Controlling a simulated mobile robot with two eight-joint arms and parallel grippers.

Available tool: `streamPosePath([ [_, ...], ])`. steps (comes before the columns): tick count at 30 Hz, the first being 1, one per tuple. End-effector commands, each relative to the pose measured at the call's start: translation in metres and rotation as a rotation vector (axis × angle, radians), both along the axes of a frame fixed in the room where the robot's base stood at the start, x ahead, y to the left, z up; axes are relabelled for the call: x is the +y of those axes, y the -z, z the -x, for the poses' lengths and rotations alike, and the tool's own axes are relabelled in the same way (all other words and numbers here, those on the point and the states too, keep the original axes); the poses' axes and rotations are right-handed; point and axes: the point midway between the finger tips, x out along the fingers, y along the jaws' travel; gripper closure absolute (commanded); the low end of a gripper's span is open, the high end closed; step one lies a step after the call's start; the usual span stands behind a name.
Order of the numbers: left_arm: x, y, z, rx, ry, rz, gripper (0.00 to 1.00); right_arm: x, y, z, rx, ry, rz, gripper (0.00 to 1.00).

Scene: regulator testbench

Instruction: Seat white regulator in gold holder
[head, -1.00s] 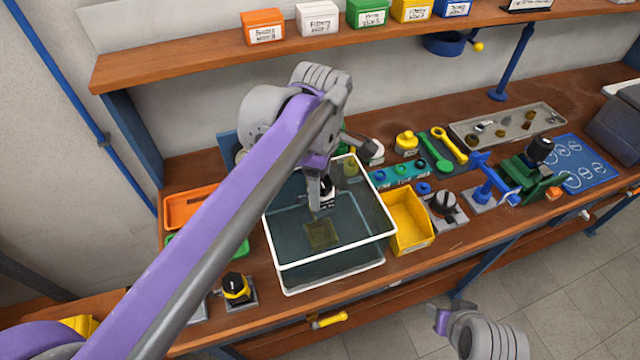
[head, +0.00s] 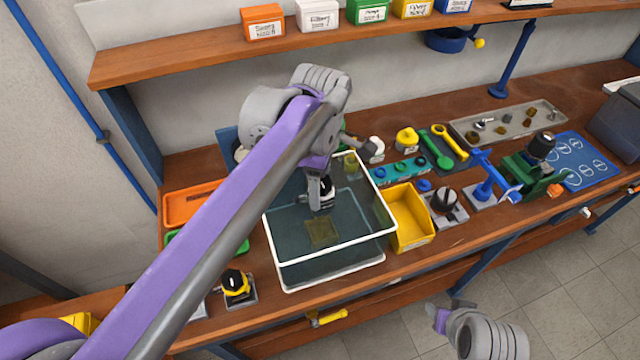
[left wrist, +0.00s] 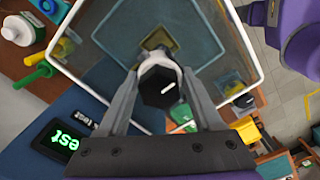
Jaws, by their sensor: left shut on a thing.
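My left gripper (head: 318,205) is shut on the white regulator (head: 328,188), over the glass-walled tank (head: 283,264). In the left wrist view, the fingers (left wrist: 160,92) grip the regulator from both sides. Its black knob (left wrist: 157,90) with a white mark faces the camera, and a bit of white body shows around it. The gold holder (head: 322,233) lies on the tank floor, below the regulator and apart from it. It also shows in the left wrist view (left wrist: 157,37), just beyond the regulator, partly hidden. The regulator's lower end is hidden.
The tank's white rim surrounds the gripper on all sides. A yellow bin (head: 411,222) stands close to its right, an orange tray (head: 188,207) to its left. A black-and-yellow regulator (head: 236,284) stands at the front left. A lit display (left wrist: 64,140) shows in the left wrist view.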

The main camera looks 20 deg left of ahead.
Motion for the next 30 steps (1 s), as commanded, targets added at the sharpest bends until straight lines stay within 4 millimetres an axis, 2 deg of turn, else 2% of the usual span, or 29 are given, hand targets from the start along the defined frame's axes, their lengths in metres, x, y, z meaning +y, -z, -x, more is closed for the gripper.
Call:
streamPosePath([
  [30,0.0,0.009,0.0,0.0,-0.001,0.0,1.0,0.0,0.005,0.002,0.003,0.0,0.0,0.5],
])
